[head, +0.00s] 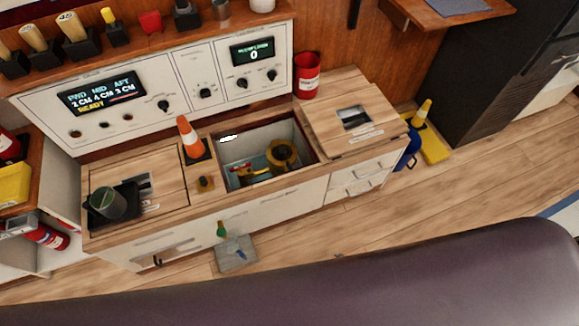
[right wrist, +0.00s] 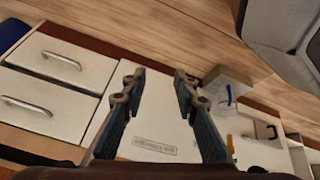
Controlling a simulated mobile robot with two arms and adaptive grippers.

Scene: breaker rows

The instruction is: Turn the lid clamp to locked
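A small amber-and-dark knob-like fitting (head: 205,184) sits on the wooden counter between the left lid and the open well; it may be the lid clamp, but I cannot read its setting. The left lid (head: 120,178) lies closed, with a dark tray and a grey-green cup on it. The right lid (head: 352,118) also lies flat. The open well (head: 236,150) between them holds yellow and red fittings. My right gripper (right wrist: 159,84) is open and empty in the right wrist view, in front of the white cabinet front. Neither gripper shows in the head view.
An orange cone (head: 189,138) stands beside the well, and a red cup (head: 307,76) at the counter's back. A grey box (head: 236,254) with blue and green parts is near the cabinet front. A dark padded surface (head: 300,280) fills the foreground. Drawer handles (right wrist: 60,61) protrude.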

